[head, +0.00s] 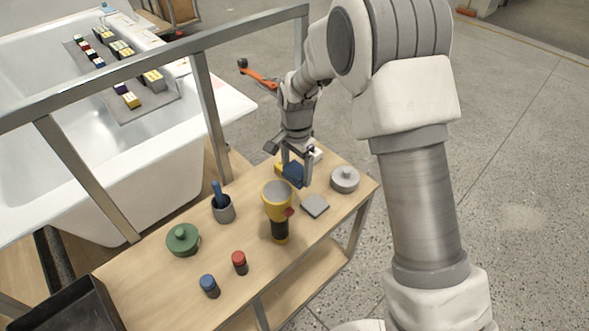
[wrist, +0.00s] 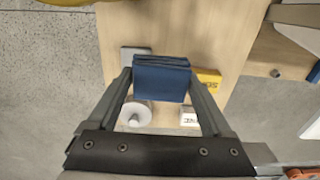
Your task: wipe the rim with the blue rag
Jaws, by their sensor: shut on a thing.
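The blue rag (head: 294,174) is a folded dark-blue pad over the wooden cart. My gripper (head: 297,160) points down and is shut on it. In the wrist view the rag (wrist: 162,80) sits between my two fingertips (wrist: 162,88). I cannot tell whether the rag still touches the cart top. The white bathtub shell stands at the left, and its rim (head: 226,103) runs along the near right side, left of my gripper and apart from it. Grey frame bars hide parts of the rim.
A metal rail (head: 150,68) stands between cart and tub.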

